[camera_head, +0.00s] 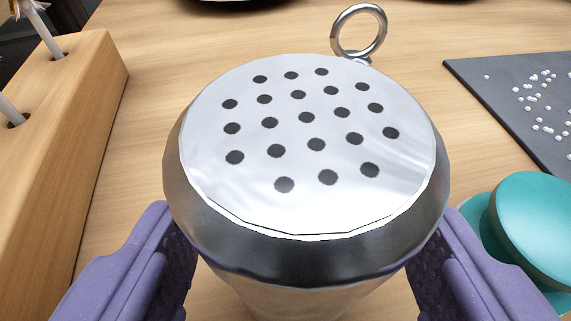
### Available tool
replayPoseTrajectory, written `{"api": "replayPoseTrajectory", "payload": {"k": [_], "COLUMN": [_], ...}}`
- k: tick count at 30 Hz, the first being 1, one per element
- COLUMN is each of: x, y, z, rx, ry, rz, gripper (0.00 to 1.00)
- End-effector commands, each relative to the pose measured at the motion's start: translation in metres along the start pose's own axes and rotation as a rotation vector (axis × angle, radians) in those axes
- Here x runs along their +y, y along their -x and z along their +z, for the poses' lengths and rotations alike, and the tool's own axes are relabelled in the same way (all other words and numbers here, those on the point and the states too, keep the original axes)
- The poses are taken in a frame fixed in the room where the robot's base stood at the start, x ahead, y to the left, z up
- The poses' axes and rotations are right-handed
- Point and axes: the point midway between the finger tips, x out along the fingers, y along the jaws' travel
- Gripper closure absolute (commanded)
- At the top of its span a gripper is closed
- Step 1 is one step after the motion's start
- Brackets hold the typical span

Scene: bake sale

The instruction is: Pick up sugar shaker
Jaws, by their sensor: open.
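The sugar shaker (308,215) stands upright in the middle of the view, close to the camera. It has a shiny metal lid with several dark holes, and its body narrows below the lid. My gripper (305,285) is open, with one purple finger on each side of the shaker just below the lid's widest part. The fingertips are partly hidden by the lid, and I cannot tell whether either finger touches the shaker. The lower part of the shaker is mostly out of view.
A wooden block (75,110) with sticks in its holes stands close on the left. A metal ring (379,36) rises just behind the shaker. A dark slate board (500,88) with white bits lies at the right. A teal round object (545,225) sits by the right finger.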

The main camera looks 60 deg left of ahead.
Motion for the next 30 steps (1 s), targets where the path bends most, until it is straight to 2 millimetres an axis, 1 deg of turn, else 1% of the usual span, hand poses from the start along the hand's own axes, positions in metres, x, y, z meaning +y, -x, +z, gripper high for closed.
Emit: {"api": "replayPoseTrajectory", "payload": {"k": [1,3,5,7,12,14,15,17,18,20,26,30], "x": [-0.002,-0.002,-0.001,-0.001,-0.001,-0.001,-0.001,-0.001,-0.001,-0.001,-0.001,-0.001], "y": [-0.011,-0.024,-0.031,-0.034,-0.034,-0.034,-0.034,-0.034,-0.033,-0.033,-0.033,-0.032], "z": [0.003,0.002,0.002,0.000,-0.001,-0.001,-0.001,-0.001,-0.001,-0.001,-0.002,-0.006], "rx": [0.001,0.001,0.000,-0.001,-0.001,-0.001,-0.001,-0.001,-0.001,-0.001,0.000,0.000], "ry": [0.003,0.003,0.002,0.001,0.001,0.001,0.001,0.001,0.001,0.001,0.001,0.001], "rz": [-0.002,-0.002,0.000,0.000,0.000,0.000,0.000,0.000,0.000,0.000,0.000,0.000], "gripper": [0.26,0.26,0.26,0.26,0.26,0.39,0.48,0.62,0.72,0.84,0.84,0.84]}}
